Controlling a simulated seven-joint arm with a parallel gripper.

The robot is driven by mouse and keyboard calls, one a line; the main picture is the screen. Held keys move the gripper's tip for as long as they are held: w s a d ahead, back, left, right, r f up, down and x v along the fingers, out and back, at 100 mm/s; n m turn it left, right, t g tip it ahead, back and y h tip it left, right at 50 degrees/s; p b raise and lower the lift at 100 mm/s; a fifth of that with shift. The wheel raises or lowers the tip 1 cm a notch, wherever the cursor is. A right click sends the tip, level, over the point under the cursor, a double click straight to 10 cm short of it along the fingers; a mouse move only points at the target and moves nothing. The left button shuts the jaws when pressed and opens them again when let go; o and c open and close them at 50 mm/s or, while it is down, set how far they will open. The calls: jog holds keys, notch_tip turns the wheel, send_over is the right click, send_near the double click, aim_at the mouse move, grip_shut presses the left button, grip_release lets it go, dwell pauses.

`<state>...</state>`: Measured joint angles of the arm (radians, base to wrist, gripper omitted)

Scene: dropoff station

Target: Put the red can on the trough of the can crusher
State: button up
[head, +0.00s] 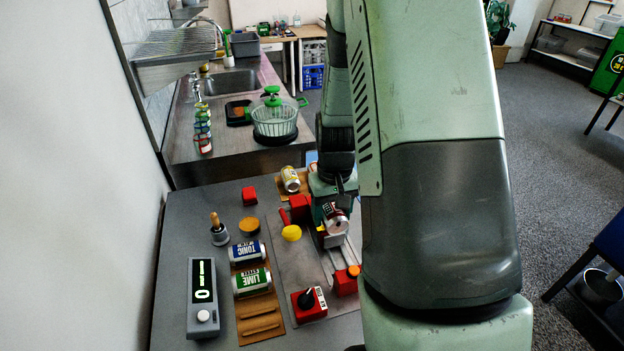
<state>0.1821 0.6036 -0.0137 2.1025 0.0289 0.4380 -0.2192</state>
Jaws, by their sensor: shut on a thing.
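The red can (335,217) shows its silver end and part of a red and white side, tilted, near the middle of the can crusher. My gripper (338,192) is shut on it from above; my arm and wrist hide much of the jaws. The can crusher (293,255) has a grey base plate, red blocks, a lever with a yellow knob (291,233), and a pale railed trough (338,258). The can is over or at the far end of the trough; I cannot tell whether it touches it.
A brown rack (262,325) holds a blue tonic can (247,252) and a green lime can (252,281) on the left. A grey display unit (203,300) stands at front left. My arm covers the right side.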

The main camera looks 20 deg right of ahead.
jog(key=shift+s+d+f, duration=0.35)
jog(key=shift+s+f, duration=0.15)
jog(key=shift+f, duration=1.65)
jog(key=shift+s+d+f, duration=0.4)
jog(key=shift+s+f, duration=0.05)
jog(key=shift+f, duration=1.7)
jog(key=shift+s+d+f, duration=0.35)
jog(key=shift+s+f, duration=0.15)
jog(key=shift+f, duration=1.65)
jog(key=o, duration=0.9)
jog(key=shift+c, duration=0.2)
jog(key=shift+r, duration=0.1)
notch_tip(320, 180, up, 7)
